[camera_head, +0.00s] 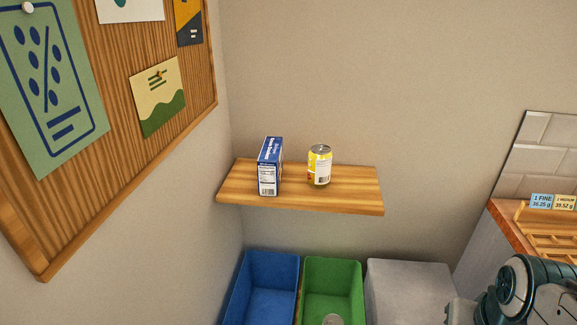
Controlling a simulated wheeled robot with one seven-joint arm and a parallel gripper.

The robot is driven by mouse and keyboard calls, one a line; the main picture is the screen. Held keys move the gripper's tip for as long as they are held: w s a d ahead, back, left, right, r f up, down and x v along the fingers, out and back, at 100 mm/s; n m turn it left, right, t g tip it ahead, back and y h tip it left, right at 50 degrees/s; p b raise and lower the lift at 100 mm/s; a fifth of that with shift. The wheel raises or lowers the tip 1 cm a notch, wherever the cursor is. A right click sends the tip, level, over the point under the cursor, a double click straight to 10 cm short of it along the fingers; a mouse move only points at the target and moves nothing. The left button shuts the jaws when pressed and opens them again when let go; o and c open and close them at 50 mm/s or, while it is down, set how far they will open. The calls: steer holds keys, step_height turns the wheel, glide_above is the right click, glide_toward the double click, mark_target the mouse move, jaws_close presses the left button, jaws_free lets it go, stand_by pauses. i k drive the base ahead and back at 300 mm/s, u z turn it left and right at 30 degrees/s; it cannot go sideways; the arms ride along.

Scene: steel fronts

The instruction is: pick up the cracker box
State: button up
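A small blue and white box (268,167), which I take for the cracker box, stands upright on a wooden wall shelf (345,202). Its narrow side with a white label faces me, and its print is too small to read surely. A yellow and white can (319,166) stands to its right on the same shelf, with a gap between them. Part of my arm shows at the lower right, well away from the shelf. My gripper's fingers cannot be made out in this view.
Below the shelf stand a blue bin (268,288), a green bin (333,283) with a round object inside, and a grey block (410,285). A wooden counter (510,225) is at the right.

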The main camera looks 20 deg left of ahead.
mark_target(270, 157)
steer(key=k, duration=1.4)
steer(key=u, duration=0.8)
steer(key=i, duration=1.75)
steer(key=z, duration=0.3)
